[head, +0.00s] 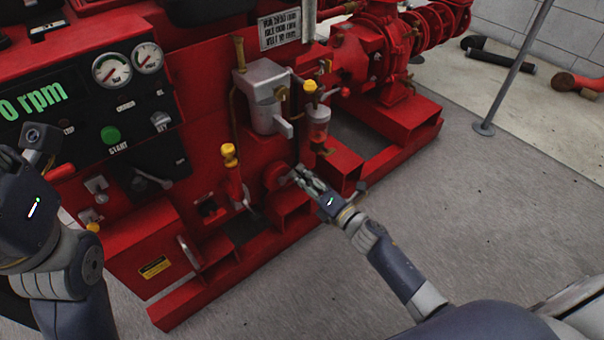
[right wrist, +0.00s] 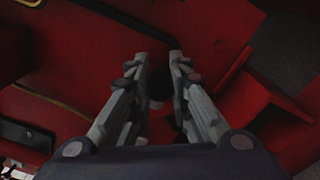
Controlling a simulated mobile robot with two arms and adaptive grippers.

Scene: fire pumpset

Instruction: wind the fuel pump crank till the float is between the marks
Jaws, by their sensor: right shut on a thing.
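My right gripper (head: 302,180) is low at the front of the red pumpset, beside a round red hub (head: 274,176). In the right wrist view its fingers (right wrist: 160,78) are nearly together around a small dark knob (right wrist: 160,90), which seems to be the crank's handle; the crank arm is mostly hidden. A small glass bowl (head: 318,127) with a reddish lower part hangs above the gripper. A float and marks are too small to make out. My left gripper (head: 28,190) is at the left edge, in front of the panel; its fingertips cannot be made out.
The control panel (head: 88,88) has two gauges, a green start button (head: 110,134) and green rpm text. A grey box (head: 263,95) and yellow-topped handles (head: 230,155) stand near the gripper. Red base rails (head: 240,262) run along the floor.

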